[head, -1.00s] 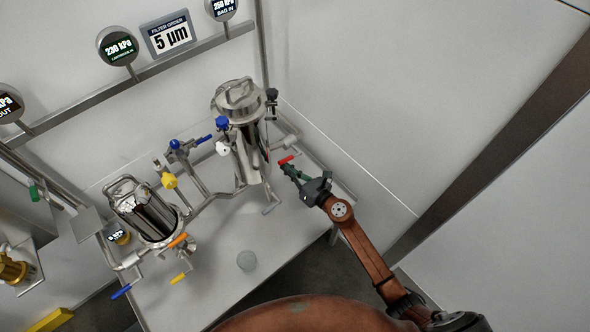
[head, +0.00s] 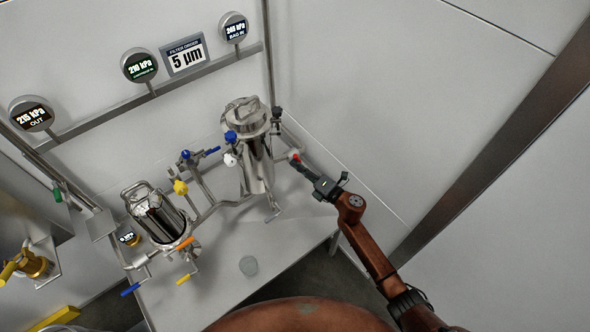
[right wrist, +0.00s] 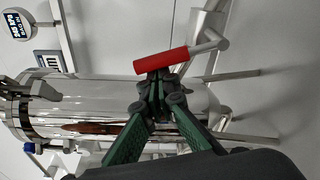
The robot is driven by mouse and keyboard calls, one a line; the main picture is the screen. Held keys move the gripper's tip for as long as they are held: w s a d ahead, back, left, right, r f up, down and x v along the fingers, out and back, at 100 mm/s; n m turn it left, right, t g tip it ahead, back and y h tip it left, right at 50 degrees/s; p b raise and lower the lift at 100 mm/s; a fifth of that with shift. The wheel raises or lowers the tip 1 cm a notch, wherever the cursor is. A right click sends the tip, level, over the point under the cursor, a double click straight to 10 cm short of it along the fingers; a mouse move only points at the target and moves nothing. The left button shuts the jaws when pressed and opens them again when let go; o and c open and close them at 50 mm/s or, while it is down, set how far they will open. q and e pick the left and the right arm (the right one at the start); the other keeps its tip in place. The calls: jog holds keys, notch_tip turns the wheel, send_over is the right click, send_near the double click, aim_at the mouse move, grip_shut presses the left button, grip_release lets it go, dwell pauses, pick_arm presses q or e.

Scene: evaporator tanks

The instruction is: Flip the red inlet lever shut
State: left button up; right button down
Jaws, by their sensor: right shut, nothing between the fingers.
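The red inlet lever (head: 295,157) is on the pipe to the right of the taller steel tank (head: 256,165) in the head view. In the right wrist view the red lever (right wrist: 161,61) shows as a red sleeve on a thin metal stem, slanting up to the right. My right gripper (head: 305,168) reaches in from the right in the head view. In the right wrist view its green fingers (right wrist: 157,82) are shut with nothing between them. The fingertips are right at the lever's sleeve; whether they touch cannot be told. My left gripper is not in view.
A shorter steel tank (head: 157,216) stands to the left, with yellow, orange and blue handles. Gauges line the wall rail (head: 165,88). The wall to the right is bare.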

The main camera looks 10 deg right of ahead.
jog(key=shift+w+d+r+m, duration=0.25)
jog(key=shift+d+m, duration=0.1)
jog(key=shift+m, duration=0.25)
jog(key=shift+w+d+r+m, duration=0.1)
jog(key=shift+d+r+m, duration=0.1)
jog(key=shift+d+m, duration=0.3)
jog(key=shift+w+d+r+m+t+p, duration=0.1)
jog(key=shift+w+d+m+t+p, duration=0.1)
jog(key=shift+m, duration=0.3)
jog(key=shift+w+d+r+m+t+p, duration=0.1)
jog(key=shift+d+m+p, duration=0.1)
jog(key=shift+m, duration=0.3)
jog(key=shift+f, duration=0.1)
jog(key=shift+s+a, duration=0.1)
jog(key=shift+a, duration=0.4)
jog(key=s+d+p, duration=0.2)
jog(key=s+d, duration=0.1)
jog(key=s, duration=0.6)
jog(key=shift+d, duration=0.1)
